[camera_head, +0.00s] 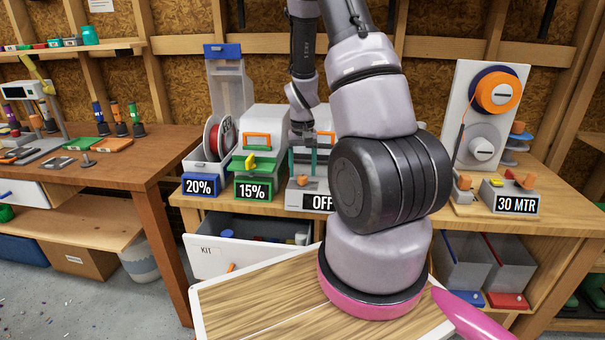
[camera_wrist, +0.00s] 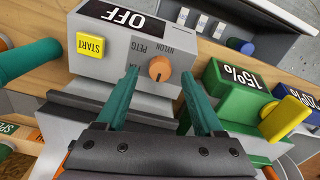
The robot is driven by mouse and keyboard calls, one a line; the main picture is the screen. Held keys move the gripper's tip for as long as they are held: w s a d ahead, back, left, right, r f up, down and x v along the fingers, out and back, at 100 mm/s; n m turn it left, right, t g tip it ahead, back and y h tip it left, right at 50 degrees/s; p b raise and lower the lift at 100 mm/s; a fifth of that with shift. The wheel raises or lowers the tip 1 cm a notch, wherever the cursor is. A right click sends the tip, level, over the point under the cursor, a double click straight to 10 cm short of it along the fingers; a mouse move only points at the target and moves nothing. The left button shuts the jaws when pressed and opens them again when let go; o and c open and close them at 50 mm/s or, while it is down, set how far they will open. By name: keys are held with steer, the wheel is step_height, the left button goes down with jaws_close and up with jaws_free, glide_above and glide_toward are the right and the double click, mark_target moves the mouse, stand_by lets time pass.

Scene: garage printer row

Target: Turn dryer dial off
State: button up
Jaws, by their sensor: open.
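The dryer (camera_wrist: 110,70) is a grey box with a black display (camera_wrist: 124,17) reading OFF. It stands on the bench in the head view (camera_head: 296,196), partly hidden by my arm. Its orange dial (camera_wrist: 159,68) sits on the front face, with PETG and NYLON printed beside it; it shows small in the head view (camera_head: 303,182). My gripper (camera_wrist: 160,77) is open, its two teal fingers on either side of the dial with visible gaps. In the head view my gripper (camera_head: 303,155) is above the dial. I cannot tell the dial's exact setting.
A yellow START button (camera_wrist: 90,45) is beside the dial. A green unit (camera_head: 256,187) marked 15% and a blue one (camera_head: 200,187) marked 20% stand close by. A KIT drawer (camera_head: 215,258) is open below. A spool stand (camera_head: 485,110) is at the right.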

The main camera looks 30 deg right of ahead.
mark_target(303, 177)
step_height(303, 177, up, 9)
stand_by(0.3)
stand_by(0.4)
